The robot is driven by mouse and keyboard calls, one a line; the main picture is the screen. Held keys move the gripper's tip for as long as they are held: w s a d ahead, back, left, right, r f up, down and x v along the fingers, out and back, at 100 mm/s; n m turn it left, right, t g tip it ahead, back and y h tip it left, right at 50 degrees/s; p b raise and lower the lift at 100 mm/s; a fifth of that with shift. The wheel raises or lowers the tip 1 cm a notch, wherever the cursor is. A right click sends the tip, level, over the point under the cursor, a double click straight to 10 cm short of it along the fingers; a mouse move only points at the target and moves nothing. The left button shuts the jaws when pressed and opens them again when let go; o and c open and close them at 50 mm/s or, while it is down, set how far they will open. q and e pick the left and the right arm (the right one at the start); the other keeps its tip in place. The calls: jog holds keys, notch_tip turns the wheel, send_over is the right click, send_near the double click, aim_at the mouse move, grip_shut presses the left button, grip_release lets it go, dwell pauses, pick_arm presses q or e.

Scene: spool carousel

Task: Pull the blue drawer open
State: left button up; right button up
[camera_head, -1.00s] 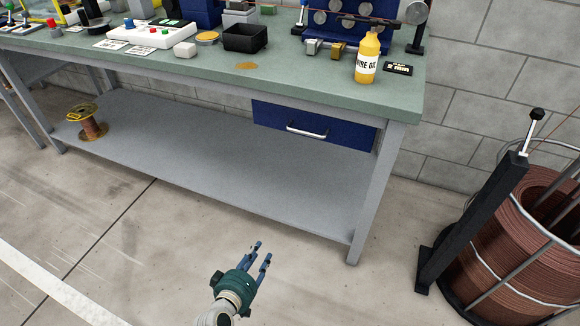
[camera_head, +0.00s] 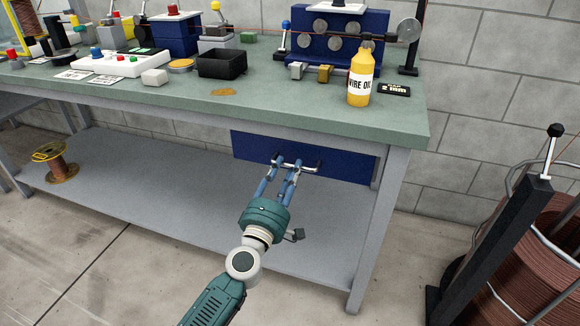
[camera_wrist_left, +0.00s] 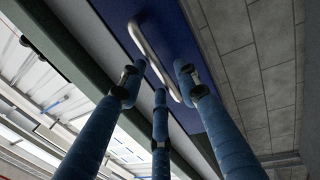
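The blue drawer (camera_head: 345,166) hangs under the right end of the workbench, its front upright and seemingly closed. Its silver bar handle (camera_head: 313,170) is partly hidden behind my left gripper (camera_head: 288,164). The fingers are apart, with their tips at the left and middle part of the handle. In the left wrist view the blue drawer front (camera_wrist_left: 177,32) and the handle (camera_wrist_left: 146,44) lie just beyond the spread fingers of my left gripper (camera_wrist_left: 157,82). Whether any finger touches the bar I cannot tell. My right gripper is in neither view.
The green workbench top (camera_head: 180,101) holds a yellow oil bottle (camera_head: 360,80), a black bin (camera_head: 221,64) and several devices. A copper spool (camera_head: 62,168) stands on the grey lower shelf (camera_head: 140,180). A large wire coil (camera_head: 520,255) and black post (camera_head: 500,245) stand at the right.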

pick_arm(q)
jog(key=shift+x, duration=1.25)
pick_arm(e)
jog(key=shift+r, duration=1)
pick_arm(q)
jog(key=shift+f, duration=0.1)
grip_shut()
jog(key=shift+s, duration=0.15)
